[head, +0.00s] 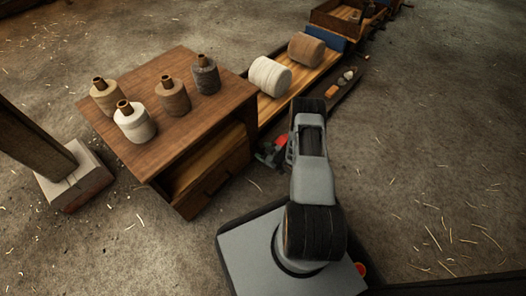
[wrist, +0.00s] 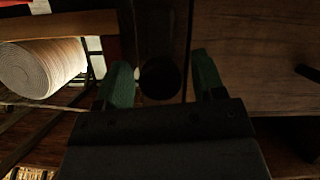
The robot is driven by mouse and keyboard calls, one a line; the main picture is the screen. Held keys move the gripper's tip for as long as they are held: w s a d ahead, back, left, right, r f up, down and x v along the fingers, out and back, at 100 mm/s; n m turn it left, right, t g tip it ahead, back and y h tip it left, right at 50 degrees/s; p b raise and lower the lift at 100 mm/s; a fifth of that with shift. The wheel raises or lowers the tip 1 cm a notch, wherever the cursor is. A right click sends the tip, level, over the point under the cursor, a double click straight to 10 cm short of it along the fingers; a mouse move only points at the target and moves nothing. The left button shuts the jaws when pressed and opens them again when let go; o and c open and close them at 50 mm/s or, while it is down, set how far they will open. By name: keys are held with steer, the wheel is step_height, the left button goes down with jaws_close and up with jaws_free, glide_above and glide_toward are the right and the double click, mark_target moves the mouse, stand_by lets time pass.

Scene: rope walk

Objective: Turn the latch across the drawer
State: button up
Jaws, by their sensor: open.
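The wooden cabinet (head: 190,130) stands left of my arm, with a drawer front (head: 212,186) low on its near face below an open shelf. My gripper (head: 267,156) is beside the cabinet's right end, partly hidden by my arm. In the wrist view its two green fingers (wrist: 163,80) are open and apart. A dark round piece (wrist: 160,78) shows between them in front of a dark wooden strip; I cannot tell whether it is the latch. A brown wooden panel (wrist: 255,55) with a dark peg (wrist: 308,73) lies to the right. No latch is clearly visible in the head view.
Several thread cones, one being a white cone (head: 134,122), stand on the cabinet top. A white spool (head: 270,76) and a brown spool (head: 306,50) lie on a long bench behind. A post on a stone block (head: 75,178) stands left.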

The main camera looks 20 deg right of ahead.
steer(key=c, duration=0.9)
steer(key=m+g+y, duration=0.1)
steer(key=m+y, duration=0.1)
steer(key=m, duration=0.1)
steer(key=m+y, duration=0.2)
steer(key=m, duration=0.1)
steer(key=shift+d+f, duration=0.1)
steer(key=m+y, duration=0.2)
steer(key=m, duration=0.1)
steer(key=shift+m, duration=0.4)
steer(key=shift+m+t+y, duration=0.3)
steer(key=shift+m+y, duration=0.5)
steer(key=shift+m, duration=0.9)
